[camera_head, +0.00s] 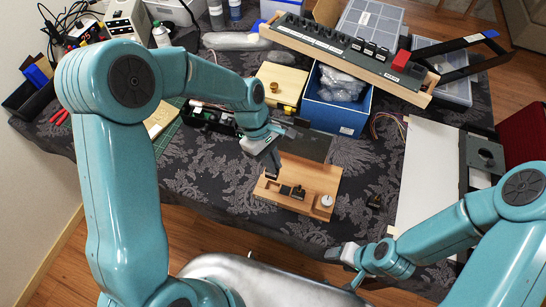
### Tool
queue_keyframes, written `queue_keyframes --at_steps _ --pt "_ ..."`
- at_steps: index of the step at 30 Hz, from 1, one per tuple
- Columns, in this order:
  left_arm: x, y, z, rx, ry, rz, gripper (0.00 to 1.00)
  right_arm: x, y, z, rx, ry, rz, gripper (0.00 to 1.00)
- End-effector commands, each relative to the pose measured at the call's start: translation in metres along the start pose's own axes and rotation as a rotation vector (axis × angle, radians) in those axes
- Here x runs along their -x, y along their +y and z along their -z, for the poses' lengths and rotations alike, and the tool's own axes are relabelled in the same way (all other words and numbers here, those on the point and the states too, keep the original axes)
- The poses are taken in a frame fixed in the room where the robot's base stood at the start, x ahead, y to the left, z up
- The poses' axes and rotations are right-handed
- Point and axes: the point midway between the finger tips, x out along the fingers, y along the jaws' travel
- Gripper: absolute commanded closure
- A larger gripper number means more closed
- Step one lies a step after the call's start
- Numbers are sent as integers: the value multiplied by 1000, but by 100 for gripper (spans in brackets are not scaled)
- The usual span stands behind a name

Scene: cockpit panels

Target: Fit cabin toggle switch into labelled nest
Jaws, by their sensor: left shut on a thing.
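My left gripper (273,163) is over the back left part of a wooden board (315,177) on the dark patterned cloth. Its dark fingers point down and are shut on a small dark part, apparently the toggle switch, mostly hidden at the fingertips. The board carries small black fittings (292,192) near its front and a white round knob (327,200) at its right. Which of the recesses is the labelled nest is too small to tell. My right gripper (343,252) is low at the table's front edge, apart from the board; its finger opening is unclear.
A blue box (338,112) with bagged parts and a wooden block (281,86) stand behind the board. A long switch panel (345,58) lies at the back. A white panel (425,178) is farther right.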

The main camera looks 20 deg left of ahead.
Motion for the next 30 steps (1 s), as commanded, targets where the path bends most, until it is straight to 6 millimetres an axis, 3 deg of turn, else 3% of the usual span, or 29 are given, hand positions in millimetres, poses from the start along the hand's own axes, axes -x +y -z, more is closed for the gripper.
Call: queue_keyframes --at_steps 8,24,30 --pt "-4 -2 0 -2 -1 -2 100 -4 1 0 0 0 0 41" --pt "-49 0 20 -2 -1 -3 100 -38 14 1 0 0 0 41" --pt "-54 0 22 -3 -1 -3 100 -40 15 1 0 0 0 41"
